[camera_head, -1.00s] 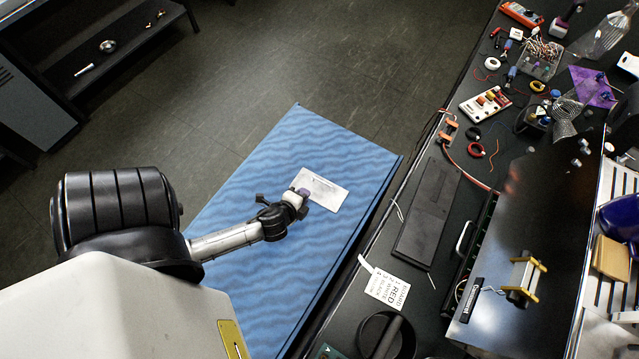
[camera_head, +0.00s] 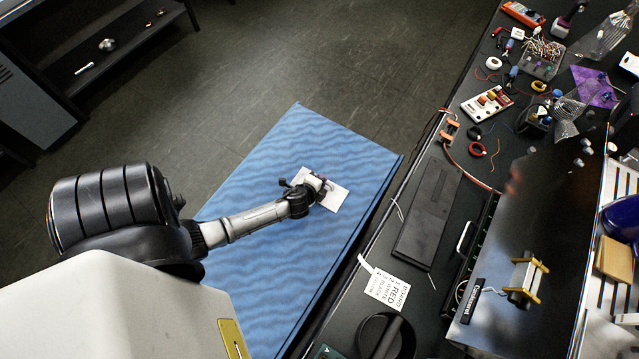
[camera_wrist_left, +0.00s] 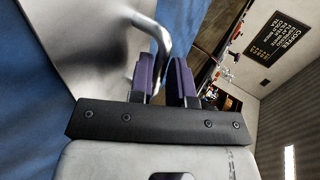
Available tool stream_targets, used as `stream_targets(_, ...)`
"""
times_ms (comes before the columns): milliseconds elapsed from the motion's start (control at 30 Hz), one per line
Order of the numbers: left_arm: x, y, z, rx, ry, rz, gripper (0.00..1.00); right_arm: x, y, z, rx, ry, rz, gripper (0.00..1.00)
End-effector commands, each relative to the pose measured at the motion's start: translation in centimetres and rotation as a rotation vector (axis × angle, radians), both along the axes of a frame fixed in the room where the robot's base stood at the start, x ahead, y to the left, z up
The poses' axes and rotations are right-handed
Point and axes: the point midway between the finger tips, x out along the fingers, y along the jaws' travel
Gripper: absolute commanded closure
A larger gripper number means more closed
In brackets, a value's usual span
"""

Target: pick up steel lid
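The steel lid (camera_head: 338,191) is a flat pale plate lying on the blue mat in the head view, partly covered by my left gripper (camera_head: 322,186). In the left wrist view the lid (camera_wrist_left: 95,45) fills the upper left, and its bent rod handle (camera_wrist_left: 162,37) comes down to my purple fingers (camera_wrist_left: 165,82). The fingers stand close together, with the handle at or between them. I cannot tell whether they press on it. My right gripper is not in view.
The blue mat (camera_head: 270,215) is otherwise bare around the lid. To its right is a black bench with a long dark tray (camera_head: 427,215), a printed card (camera_head: 387,289) and tools. A dark shelf (camera_head: 115,65) stands at the upper left; open floor lies between.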

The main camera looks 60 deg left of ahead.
Motion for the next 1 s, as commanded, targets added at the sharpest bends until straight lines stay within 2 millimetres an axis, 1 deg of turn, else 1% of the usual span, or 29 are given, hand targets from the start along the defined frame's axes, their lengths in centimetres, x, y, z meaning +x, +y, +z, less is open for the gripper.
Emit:
stream_targets(100, 0.7, 0.5, -0.66, 0.0, 0.001, 0.002, 0.82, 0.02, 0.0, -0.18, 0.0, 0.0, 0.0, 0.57)
stream_targets(200, 0.98, 0.64, -0.79, 0.0, 0.0, 0.001, 0.82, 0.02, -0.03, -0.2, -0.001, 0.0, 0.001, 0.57)
stream_targets(433, 0.98, 0.65, -0.8, -0.001, 0.0, 0.001, 0.82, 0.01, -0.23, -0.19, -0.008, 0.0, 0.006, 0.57)
stream_targets(600, 0.96, 0.64, -0.81, -0.001, 0.001, 0.001, 0.98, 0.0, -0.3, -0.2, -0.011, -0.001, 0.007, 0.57)
stream_targets(633, 0.97, 0.65, -0.8, -0.001, 0.001, 0.001, 1.0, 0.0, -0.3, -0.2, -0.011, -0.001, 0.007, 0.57)
stream_targets(1000, 0.99, 0.65, -0.75, -0.001, 0.0, 0.001, 1.0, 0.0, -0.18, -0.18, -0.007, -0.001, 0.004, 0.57)
